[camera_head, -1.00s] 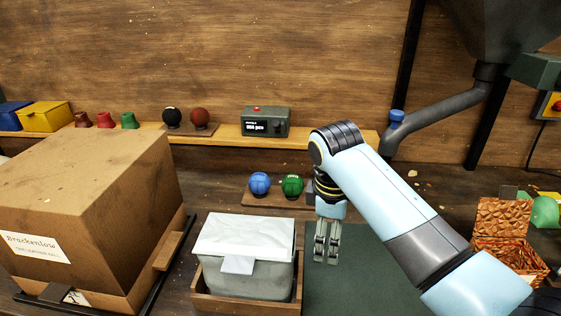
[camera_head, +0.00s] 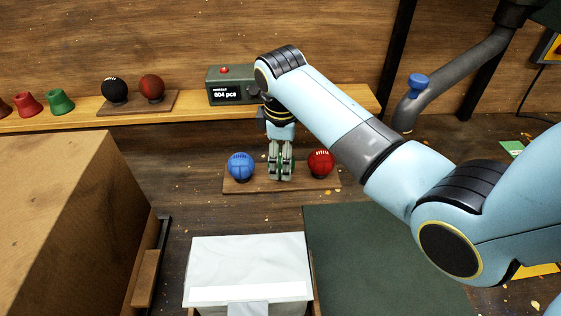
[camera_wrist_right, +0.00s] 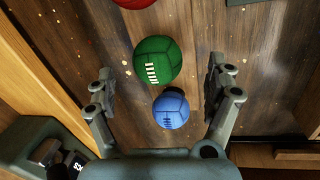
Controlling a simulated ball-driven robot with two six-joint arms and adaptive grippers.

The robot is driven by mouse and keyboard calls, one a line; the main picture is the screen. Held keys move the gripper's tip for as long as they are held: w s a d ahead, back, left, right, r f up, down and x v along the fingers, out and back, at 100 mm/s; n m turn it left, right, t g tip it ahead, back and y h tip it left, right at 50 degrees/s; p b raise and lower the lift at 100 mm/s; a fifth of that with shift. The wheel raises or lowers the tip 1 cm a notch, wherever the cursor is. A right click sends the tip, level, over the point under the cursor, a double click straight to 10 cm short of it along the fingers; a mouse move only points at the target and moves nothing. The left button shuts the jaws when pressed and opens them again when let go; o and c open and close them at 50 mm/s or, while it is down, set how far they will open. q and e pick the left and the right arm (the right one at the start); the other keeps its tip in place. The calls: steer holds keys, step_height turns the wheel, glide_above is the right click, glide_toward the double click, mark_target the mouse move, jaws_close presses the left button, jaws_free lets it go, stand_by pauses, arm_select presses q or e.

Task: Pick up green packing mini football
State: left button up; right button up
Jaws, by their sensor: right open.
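The green mini football (camera_wrist_right: 157,60) shows in the right wrist view, with white lacing on its side. In the head view it is nearly all hidden behind my right gripper (camera_head: 280,172), with only a trace of green between the fingers. That gripper is open, fingers pointing down, over the middle of the small wooden board (camera_head: 238,187). In the wrist view its fingertips (camera_wrist_right: 163,86) lie either side of the balls; contact cannot be told. A blue ball (camera_head: 240,166) is left of the gripper and a red ball (camera_head: 321,163) right of it. My left gripper is out of view.
A shelf behind carries a counter box (camera_head: 232,85) and a stand with black (camera_head: 114,89) and brown-red (camera_head: 151,87) balls. A cardboard box (camera_head: 60,220) stands left, a white-lidded bin (camera_head: 249,260) in front, and a dark green mat (camera_head: 380,260) to the right.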

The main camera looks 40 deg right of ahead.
steer(key=f, duration=0.3)
steer(key=w+f, duration=0.1)
steer(key=f, duration=0.1)
steer(key=shift+w+d+f, duration=0.1)
steer(key=shift+d+f, duration=0.05)
steer(key=shift+d, duration=0.25)
steer(key=c, duration=1.3)
